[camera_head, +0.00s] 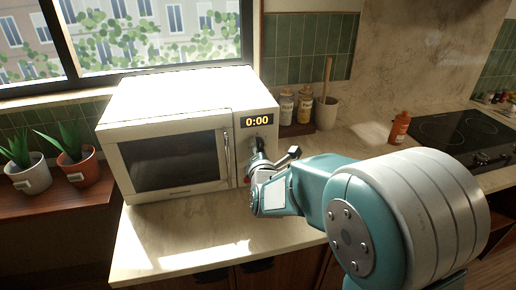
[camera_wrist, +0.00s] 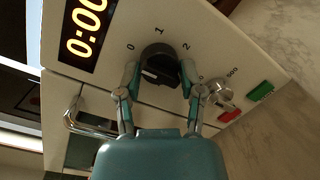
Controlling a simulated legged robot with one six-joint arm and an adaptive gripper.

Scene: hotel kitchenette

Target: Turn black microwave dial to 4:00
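The white microwave (camera_head: 165,95) stands on the counter with its door shut. Its display (camera_head: 257,121) reads 0:00. The display also shows in the wrist view (camera_wrist: 84,30). The black dial (camera_wrist: 158,62) sits below the display on the panel, with the marks 0, 1 and 2 visible around it. My gripper (camera_wrist: 160,76) is at the panel with one finger on each side of the black dial. The fingers are spread, with small gaps seeming to show beside the dial; contact is unclear.
A silver knob (camera_wrist: 218,93) marked 500 is close beside the right finger in the wrist view. Red (camera_wrist: 229,115) and green (camera_wrist: 260,91) buttons lie beyond it. The door handle (camera_wrist: 80,122) is at left. Jars (camera_head: 286,107) and a utensil pot (camera_head: 327,112) stand right of the microwave.

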